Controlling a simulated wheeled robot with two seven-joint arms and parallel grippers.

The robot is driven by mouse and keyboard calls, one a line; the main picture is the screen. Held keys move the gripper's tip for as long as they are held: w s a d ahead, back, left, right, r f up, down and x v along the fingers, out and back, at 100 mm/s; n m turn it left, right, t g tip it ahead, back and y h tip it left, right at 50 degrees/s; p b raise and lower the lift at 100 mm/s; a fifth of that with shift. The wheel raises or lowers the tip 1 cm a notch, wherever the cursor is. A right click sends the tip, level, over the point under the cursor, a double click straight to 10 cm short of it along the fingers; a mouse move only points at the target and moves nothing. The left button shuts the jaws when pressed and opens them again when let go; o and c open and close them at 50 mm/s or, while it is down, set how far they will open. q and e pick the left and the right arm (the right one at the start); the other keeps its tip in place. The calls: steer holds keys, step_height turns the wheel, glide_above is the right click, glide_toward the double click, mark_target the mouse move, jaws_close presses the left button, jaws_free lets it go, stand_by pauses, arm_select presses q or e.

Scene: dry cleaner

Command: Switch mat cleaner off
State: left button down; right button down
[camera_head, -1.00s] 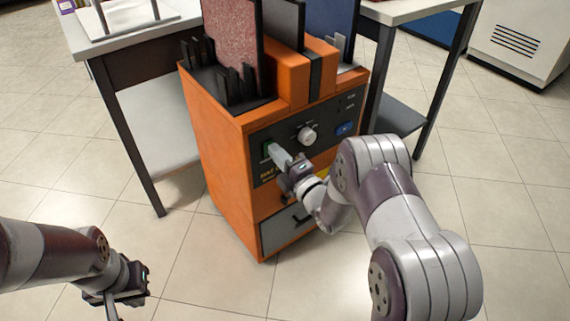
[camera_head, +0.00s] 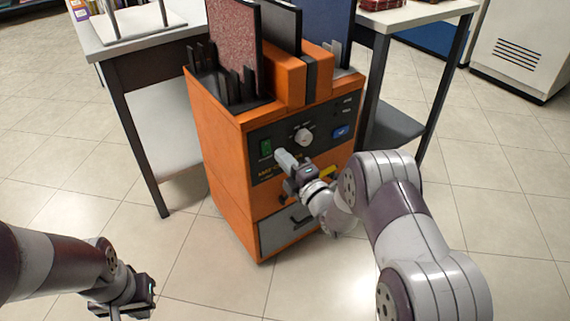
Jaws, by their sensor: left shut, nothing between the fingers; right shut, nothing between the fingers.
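The mat cleaner (camera_head: 222,160) is an orange cabinet with mats standing in slots on its top. Its dark front panel carries a green switch (camera_head: 265,147) at the left, a white round knob (camera_head: 303,136) in the middle and a blue button (camera_head: 341,132) at the right. My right gripper (camera_head: 280,157) is shut and empty, its tip just below and right of the green switch, with a small gap in the picture. Whether it touches the panel I cannot tell. My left gripper (camera_head: 120,312) is low at the left, over the floor, away from the cleaner, its fingertips partly cut off.
A white-topped table (camera_head: 140,42) stands left of the cleaner, and another table (camera_head: 420,14) stands at its right. A white cabinet (camera_head: 520,50) is at the far right. A grey drawer (camera_head: 285,228) is low on the cleaner's front. The tiled floor in front is open.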

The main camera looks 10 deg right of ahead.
steer(key=r+p+v, duration=0.1)
steer(key=p+v, duration=0.2)
steer(key=v, duration=0.6)
steer(key=shift+r, duration=0.5)
steer(key=shift+s+d, duration=0.1)
